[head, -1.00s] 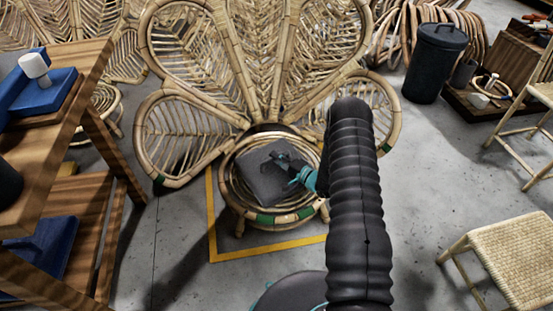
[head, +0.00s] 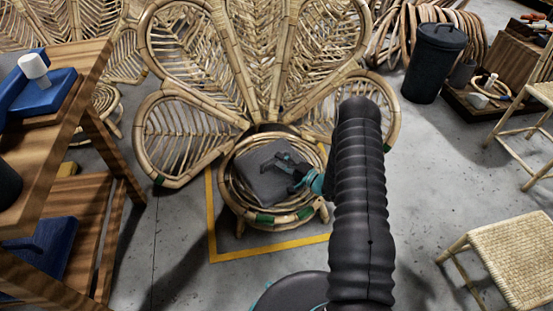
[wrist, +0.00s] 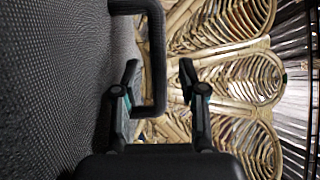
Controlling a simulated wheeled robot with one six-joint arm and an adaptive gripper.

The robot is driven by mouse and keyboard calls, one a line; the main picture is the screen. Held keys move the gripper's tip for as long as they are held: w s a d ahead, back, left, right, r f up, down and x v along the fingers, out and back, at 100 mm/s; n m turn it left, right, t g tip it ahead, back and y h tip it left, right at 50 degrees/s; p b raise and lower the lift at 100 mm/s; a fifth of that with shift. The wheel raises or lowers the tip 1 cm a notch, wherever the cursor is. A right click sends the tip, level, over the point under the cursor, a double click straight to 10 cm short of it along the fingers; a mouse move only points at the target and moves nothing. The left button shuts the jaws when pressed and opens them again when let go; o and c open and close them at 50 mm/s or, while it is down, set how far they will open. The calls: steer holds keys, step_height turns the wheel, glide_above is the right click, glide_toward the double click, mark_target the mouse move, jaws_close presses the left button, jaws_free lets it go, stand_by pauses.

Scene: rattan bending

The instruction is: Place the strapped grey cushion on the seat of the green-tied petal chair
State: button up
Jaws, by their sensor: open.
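The grey cushion (head: 262,178) lies on the round seat of the petal chair (head: 240,207), whose seat rim has green ties. In the wrist view the cushion's textured face (wrist: 60,80) fills the left side. Its dark strap (wrist: 155,60) stands out as a loop and passes between my fingers. My gripper (head: 287,165) is at the cushion's right side with its fingers spread apart; it also shows in the wrist view (wrist: 160,75). The strap is not clamped between the fingers. My arm hides part of the chair's right side.
A wooden workbench (head: 60,100) with blue items stands at the left. A woven stool (head: 510,255) is at the lower right, a dark bin (head: 433,62) at the upper right. A yellow floor line (head: 270,248) runs around the chair.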

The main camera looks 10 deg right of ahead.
steer(key=v, duration=0.9)
steer(key=w+d+r+n+h, duration=0.1)
steer(key=w+r+n+h, duration=0.15)
steer(key=r, duration=0.45)
steer(key=w+d+r+n+g+h, duration=0.1)
steer(key=w+r+h, duration=0.25)
steer(key=r, duration=0.35)
steer(key=w+d+r+n+h, duration=0.2)
steer(key=r+h, duration=0.1)
steer(key=r, duration=0.4)
steer(key=s+a+r+g+h, duration=0.15)
steer(key=s+r+h, duration=0.25)
steer(key=s+r, duration=0.6)
steer(key=s+a+r+n+g, duration=0.1)
steer(key=s+a+r, duration=0.2)
steer(key=s, duration=0.7)
steer(key=s+a+r+n+g, duration=0.2)
steer(key=s+a, duration=0.1)
steer(key=s, duration=0.6)
steer(key=s+a+r+n+g+y, duration=0.1)
steer(key=s+a+r+g, duration=0.1)
steer(key=s, duration=0.8)
steer(key=shift+s+a+r, duration=0.3)
steer(key=shift+a+r, duration=0.55)
steer(key=shift+a, duration=0.15)
steer(key=shift+d+n+g, duration=0.1)
steer(key=shift+n+g, duration=0.15)
